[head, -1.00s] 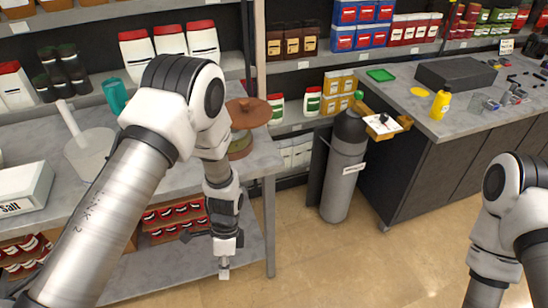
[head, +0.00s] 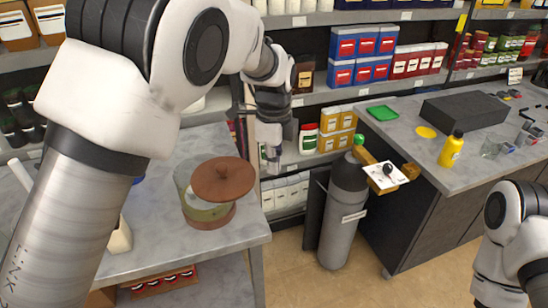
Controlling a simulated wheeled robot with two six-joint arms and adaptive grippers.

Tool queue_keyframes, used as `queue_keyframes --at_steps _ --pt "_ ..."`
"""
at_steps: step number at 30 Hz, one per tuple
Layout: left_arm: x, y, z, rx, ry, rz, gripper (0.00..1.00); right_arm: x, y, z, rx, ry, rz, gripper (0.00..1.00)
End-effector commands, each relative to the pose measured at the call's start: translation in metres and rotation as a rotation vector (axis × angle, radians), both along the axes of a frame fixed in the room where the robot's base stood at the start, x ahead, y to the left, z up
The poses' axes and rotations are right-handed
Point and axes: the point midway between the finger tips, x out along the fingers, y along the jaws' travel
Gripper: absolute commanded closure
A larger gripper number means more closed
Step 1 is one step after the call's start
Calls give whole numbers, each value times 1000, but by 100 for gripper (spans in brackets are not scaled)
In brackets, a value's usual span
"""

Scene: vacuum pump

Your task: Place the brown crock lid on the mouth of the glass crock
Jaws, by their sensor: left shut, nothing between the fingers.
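The brown crock lid (head: 223,179), a round disc with a small knob, shows at the top of the glass crock (head: 203,209) on the left grey table. The crock is see-through with a greenish band and a brown bottom. Clear glass shows out past the lid's left side, so the lid looks off to the right; I cannot tell how it is seated. My left gripper (head: 270,160) points down, shut and empty, beyond and right of the lid, apart from it in the picture. Only my right arm's links show at the right edge; its gripper is out of view.
The left grey table (head: 240,228) has free room around the crock. Shelves of boxes stand behind my left gripper. A grey gas cylinder (head: 343,215) stands on the floor right of the table. A second counter (head: 415,155) holds a black box (head: 464,109) and a yellow bottle (head: 452,149).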

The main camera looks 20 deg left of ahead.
Motion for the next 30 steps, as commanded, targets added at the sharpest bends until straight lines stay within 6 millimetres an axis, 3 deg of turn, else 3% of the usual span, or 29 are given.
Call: queue_keyframes --at_steps 11,18,30 --pt "8 0 -86 0 16 0 100 0 0 24 0 1 0 0" --pt "15 35 -85 -2 13 1 100 1 0 39 0 1 0 0" --pt "16 41 -87 0 12 0 100 1 0 39 0 1 0 0"
